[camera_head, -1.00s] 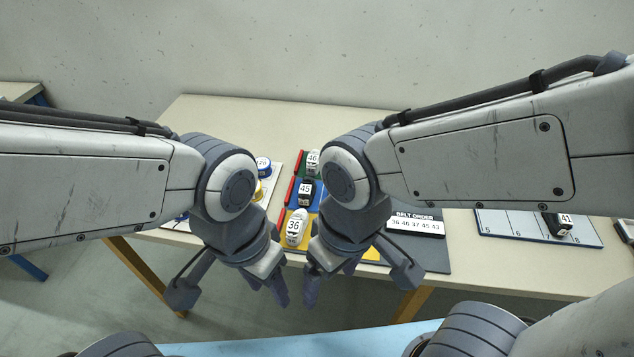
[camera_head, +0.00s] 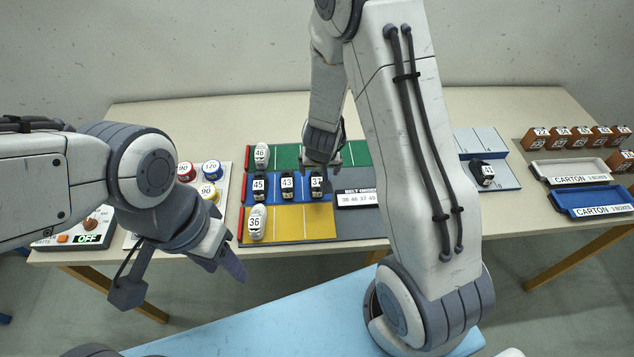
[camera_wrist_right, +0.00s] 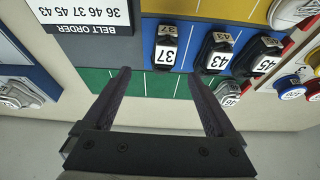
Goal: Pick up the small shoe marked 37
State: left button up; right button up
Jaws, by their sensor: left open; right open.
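The small dark shoe marked 37 (camera_head: 317,183) stands in the blue lane of the mat, at the right end of a row with the dark shoes marked 43 (camera_head: 287,186) and 45 (camera_head: 259,187). In the right wrist view the shoe marked 37 (camera_wrist_right: 165,48) lies just ahead of the gap between my fingertips. My right gripper (camera_head: 323,163) is open and empty above the green lane, close to the shoe marked 37; its tips are partly hidden in the head view. My left gripper (camera_head: 228,264) is open and empty in front of the table's edge.
White shoes marked 46 (camera_head: 261,156) and 36 (camera_head: 256,221) stand in the green and yellow lanes. The belt order card (camera_head: 357,199) lies to the right. Another dark shoe (camera_head: 482,173) and carton trays (camera_head: 570,171) are further right. Coloured buttons (camera_head: 210,170) are on the left.

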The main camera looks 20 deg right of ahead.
aim_at(317, 177)
jog(key=x, duration=0.7)
jog(key=shift+w+a+f+b, duration=0.2)
jog(key=shift+a+b, duration=0.1)
jog(key=shift+b, duration=0.1)
grip_shut()
jog(key=shift+r, duration=0.15)
